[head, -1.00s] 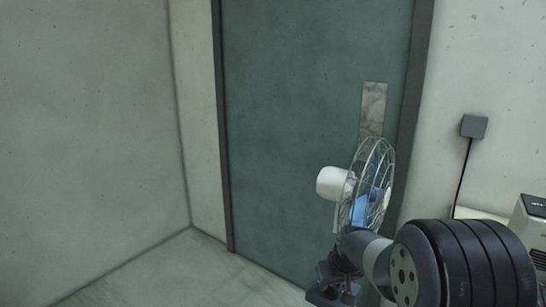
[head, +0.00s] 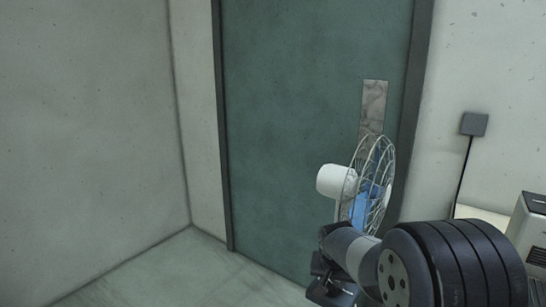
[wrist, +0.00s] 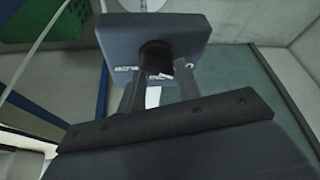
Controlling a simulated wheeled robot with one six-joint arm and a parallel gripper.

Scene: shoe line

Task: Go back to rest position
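My gripper (head: 322,290) is at the lower middle of the head view, dark and folded below my grey and black arm, in front of the fan. Its fingertips are hard to make out there. In the wrist view, two dark fingers of my gripper (wrist: 160,92) stand apart with a gap between them, and I see nothing held there. A dark square block lies beyond them, and I cannot tell what it belongs to.
A fan (head: 375,180) with a wire cage and white motor stands behind my arm. Behind it is a green door (head: 300,110) with a metal plate (head: 374,106). A wall socket (head: 474,124) with a black cable and a pale machine (head: 530,225) are at right. The left floor (head: 170,275) is clear.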

